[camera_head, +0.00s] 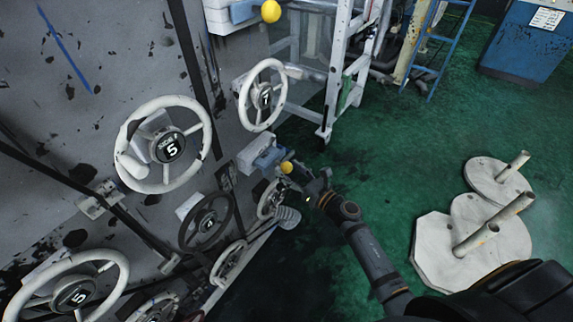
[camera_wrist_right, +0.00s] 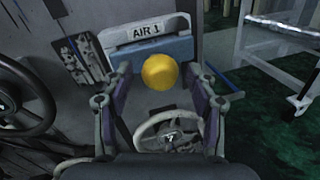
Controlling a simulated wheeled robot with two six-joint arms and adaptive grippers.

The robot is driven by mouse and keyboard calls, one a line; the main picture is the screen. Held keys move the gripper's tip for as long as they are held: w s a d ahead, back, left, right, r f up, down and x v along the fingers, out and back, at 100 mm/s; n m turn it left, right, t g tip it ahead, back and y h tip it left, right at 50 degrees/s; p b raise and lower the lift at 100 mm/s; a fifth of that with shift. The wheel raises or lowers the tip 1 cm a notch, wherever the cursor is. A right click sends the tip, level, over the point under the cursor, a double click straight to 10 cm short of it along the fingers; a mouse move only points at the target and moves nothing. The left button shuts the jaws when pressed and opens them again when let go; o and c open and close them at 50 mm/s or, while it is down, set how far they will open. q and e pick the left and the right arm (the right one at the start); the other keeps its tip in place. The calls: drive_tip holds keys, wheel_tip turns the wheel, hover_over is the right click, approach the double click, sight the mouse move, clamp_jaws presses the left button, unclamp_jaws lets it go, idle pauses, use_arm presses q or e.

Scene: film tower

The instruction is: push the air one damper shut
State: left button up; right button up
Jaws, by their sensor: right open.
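The air one damper (camera_wrist_right: 150,52) is a blue slide under a white plate lettered AIR 1. Its yellow ball knob (camera_wrist_right: 161,72) is at the front. In the head view the damper (camera_head: 264,155) is on the grey wall, with its knob (camera_head: 286,167) sticking out to the right. My right gripper (camera_head: 302,181) is right at the knob. In the wrist view the right gripper (camera_wrist_right: 160,82) is open, with the ball appearing between its spread fingertips. I cannot tell whether either finger touches it. My left gripper is not in view.
Handwheels crowd the wall, including a white one (camera_head: 249,112) above the damper and one (camera_wrist_right: 150,134) below it. Another yellow knob (camera_head: 270,11) is higher up. A white frame (camera_head: 338,85) stands behind. Pale plates with posts (camera_head: 470,250) lie on the open green floor.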

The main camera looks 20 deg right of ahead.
drive_tip(key=shift+x, duration=0.9)
clamp_jaws()
